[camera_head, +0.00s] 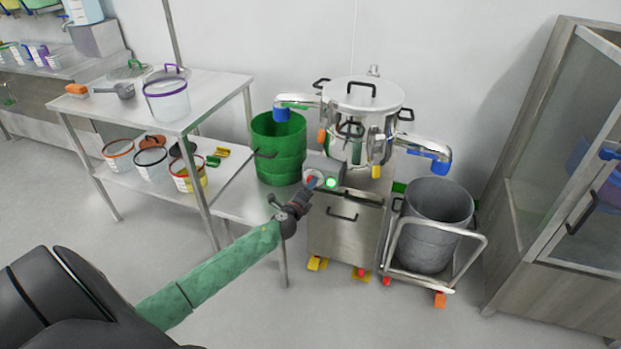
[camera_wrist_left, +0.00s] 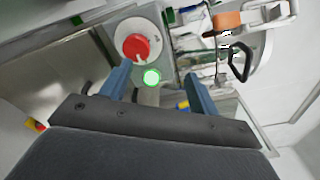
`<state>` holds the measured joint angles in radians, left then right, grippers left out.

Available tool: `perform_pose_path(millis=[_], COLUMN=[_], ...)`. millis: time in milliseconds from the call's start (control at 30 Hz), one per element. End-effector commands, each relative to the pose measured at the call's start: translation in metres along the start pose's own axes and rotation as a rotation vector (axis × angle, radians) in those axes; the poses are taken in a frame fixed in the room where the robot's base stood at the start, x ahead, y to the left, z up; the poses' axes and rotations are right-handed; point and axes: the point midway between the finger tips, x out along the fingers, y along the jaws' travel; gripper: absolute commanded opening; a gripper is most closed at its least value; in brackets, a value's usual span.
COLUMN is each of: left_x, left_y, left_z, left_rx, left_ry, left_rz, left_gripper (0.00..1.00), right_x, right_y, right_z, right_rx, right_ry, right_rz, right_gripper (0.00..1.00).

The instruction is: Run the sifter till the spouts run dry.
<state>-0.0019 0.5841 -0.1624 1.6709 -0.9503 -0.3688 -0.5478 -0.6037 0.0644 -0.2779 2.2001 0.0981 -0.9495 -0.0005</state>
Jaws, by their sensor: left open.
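The sifter (camera_head: 362,97) is a round steel drum with a lid on a steel cabinet (camera_head: 343,232). It has a spout with a blue end on each side, the left spout (camera_head: 281,113) over a green bin (camera_head: 278,160) and the right spout (camera_head: 440,163) over a grey bin (camera_head: 437,215). Its control box carries a red rotary knob (camera_wrist_left: 136,46) and a lit green lamp (camera_head: 331,183), which also shows in the left wrist view (camera_wrist_left: 152,77). My left gripper (camera_head: 304,192) is open close in front of the box, its fingers apart below the knob. My right gripper is not in view.
The grey bin stands on a wheeled trolley (camera_head: 395,248). A steel table (camera_head: 215,95) with tubs stands left of the sifter. A tall glazed cabinet (camera_head: 560,160) stands on the right. The floor in front is clear.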

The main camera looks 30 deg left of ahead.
Motion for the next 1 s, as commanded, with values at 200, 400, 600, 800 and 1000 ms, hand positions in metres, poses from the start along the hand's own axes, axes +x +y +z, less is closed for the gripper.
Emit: perform_pose_path(millis=[200,400,600,800,1000], left_x=[-0.002,-0.005,-0.005,0.002,0.025], left_y=[0.021,0.038,0.037,0.037,0.036], left_z=[-0.008,-0.009,-0.005,-0.004,-0.001], left_rx=[0.330,0.682,0.873,0.908,0.908], left_ry=[-0.003,-0.034,-0.054,-0.055,-0.056], left_rz=[0.015,0.026,0.034,0.036,0.036], left_gripper=[0.61,0.61,0.61,0.61,0.61], right_x=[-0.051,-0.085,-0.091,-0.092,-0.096], right_y=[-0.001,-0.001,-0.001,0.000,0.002], right_z=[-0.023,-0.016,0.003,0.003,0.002], right_rx=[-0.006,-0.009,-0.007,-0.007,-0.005], right_ry=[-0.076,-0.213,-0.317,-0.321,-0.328], right_rz=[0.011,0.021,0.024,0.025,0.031], right_gripper=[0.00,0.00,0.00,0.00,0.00])
